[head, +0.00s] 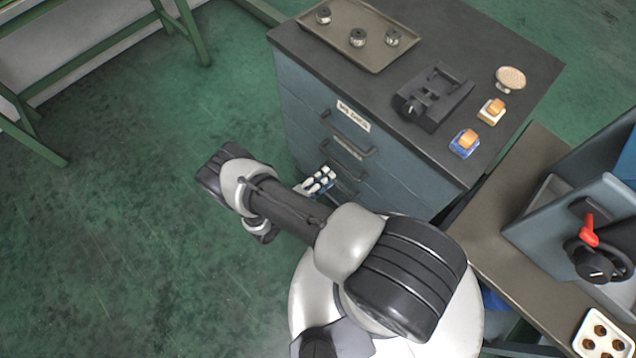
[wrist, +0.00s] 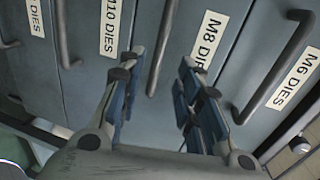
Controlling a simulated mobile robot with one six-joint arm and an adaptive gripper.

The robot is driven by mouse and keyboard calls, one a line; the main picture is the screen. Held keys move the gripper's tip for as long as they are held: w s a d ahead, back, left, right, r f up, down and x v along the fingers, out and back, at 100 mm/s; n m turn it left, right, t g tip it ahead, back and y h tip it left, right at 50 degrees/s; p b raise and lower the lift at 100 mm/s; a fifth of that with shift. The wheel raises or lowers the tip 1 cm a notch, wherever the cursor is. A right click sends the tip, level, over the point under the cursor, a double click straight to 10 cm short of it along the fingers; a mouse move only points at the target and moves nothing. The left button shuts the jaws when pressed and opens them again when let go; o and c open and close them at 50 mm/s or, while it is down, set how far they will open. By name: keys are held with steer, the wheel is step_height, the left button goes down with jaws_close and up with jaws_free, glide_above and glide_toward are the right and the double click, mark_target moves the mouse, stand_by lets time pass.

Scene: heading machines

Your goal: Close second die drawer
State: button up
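The blue-grey die cabinet (head: 300,105) stands right of centre in the head view, its drawer fronts facing my arm. In the wrist view the second drawer, labelled M8 DIES (wrist: 208,40), lies straight ahead, with its dark bar handle (wrist: 161,48) to the left of the label. My gripper (wrist: 160,100) is open and empty, its two fingers apart on either side of the handle's line. I cannot tell whether they touch the drawer front. In the head view my gripper (head: 318,182) is low by the drawer fronts, partly hidden by my arm. How far the drawer stands out is unclear.
The M6 DIES drawer (wrist: 293,78) is on the right and the M10 DIES drawer (wrist: 110,25) on the left in the wrist view. A tray (head: 340,42) and a black fixture (head: 434,95) sit on the cabinet top. A bench (head: 500,218) stands at right.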

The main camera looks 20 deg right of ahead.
steer(key=shift+v, duration=1.4)
step_height(320, 180, up, 33)
steer(key=w+m+g+y, duration=0.2)
steer(key=m+g+y, duration=0.4)
steer(key=m, duration=1.5)
steer(key=s+a+r+m+t+y, duration=0.2)
steer(key=s+r+m+y, duration=0.2)
steer(key=s+r+m, duration=0.4)
steer(key=s+a+r+m+t+y, duration=0.2)
steer(key=s+r+m+t+y, duration=0.1)
steer(key=s+r+m, duration=0.5)
steer(key=shift+s+a+r+m+y, duration=0.15)
steer(key=shift+s+r+m+y, duration=0.2)
steer(key=shift+r+m+y, duration=0.75)
steer(key=shift+r+m+h, duration=0.2)
steer(key=shift+m+h, duration=0.1)
steer(key=shift+m, duration=0.1)
